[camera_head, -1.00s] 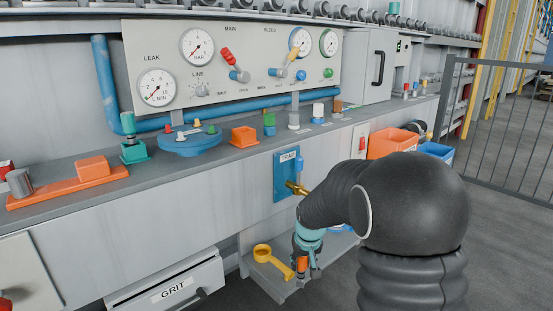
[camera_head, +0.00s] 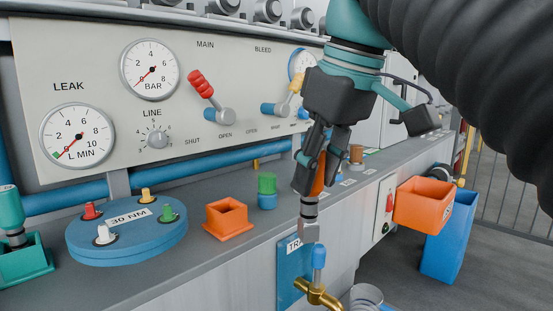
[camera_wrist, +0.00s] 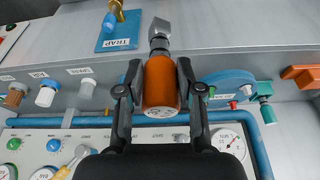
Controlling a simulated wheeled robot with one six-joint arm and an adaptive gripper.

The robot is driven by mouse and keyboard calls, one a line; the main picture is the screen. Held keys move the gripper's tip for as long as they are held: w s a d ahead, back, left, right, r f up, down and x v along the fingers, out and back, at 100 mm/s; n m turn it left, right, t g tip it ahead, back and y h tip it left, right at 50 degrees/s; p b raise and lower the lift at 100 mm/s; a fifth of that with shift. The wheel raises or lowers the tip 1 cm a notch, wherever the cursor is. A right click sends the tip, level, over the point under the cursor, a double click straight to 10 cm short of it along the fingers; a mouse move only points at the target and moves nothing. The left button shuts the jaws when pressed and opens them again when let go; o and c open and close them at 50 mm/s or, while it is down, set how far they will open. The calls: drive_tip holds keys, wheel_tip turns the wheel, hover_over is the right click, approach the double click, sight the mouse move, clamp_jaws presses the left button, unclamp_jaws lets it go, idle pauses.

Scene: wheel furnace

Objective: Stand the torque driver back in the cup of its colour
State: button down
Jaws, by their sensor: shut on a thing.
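The torque driver (camera_head: 319,181) has an orange handle, a grey shaft and a grey block-shaped head. My gripper (camera_head: 318,165) is shut on its handle and holds it roughly upright, head down, in front of the bench edge near the TRAP plate. The wrist view shows the driver (camera_wrist: 160,83) between both fingers (camera_wrist: 160,95). The orange square cup (camera_head: 228,217) stands on the bench, left of the driver in the head view; it looks empty. A teal cup (camera_head: 25,262) at the far left holds a teal-handled tool (camera_head: 11,215).
The blue 30 NM disc (camera_head: 127,238) with coloured pegs lies left of the orange cup. A green-topped blue piece (camera_head: 267,190) stands right of it. A brass valve (camera_head: 318,294) with a blue handle juts out below the driver. The gauge panel (camera_head: 190,85) rises behind.

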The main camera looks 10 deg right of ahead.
drive_tip(key=shift+s+r, duration=0.15)
drive_tip(key=shift+r, duration=0.05)
drive_tip(key=shift+s+d, duration=0.1)
drive_tip(key=shift+s, duration=0.05)
drive_tip(key=shift+w+a+p, duration=2.65)
drive_tip(key=shift+w+a, duration=3)
drive_tip(key=shift+w, duration=2.65)
drive_tip(key=shift+f+b, duration=1.5)
drive_tip(key=shift+f, duration=0.75)
drive_tip(key=shift+f+b, duration=0.3)
drive_tip(key=shift+f, duration=0.3)
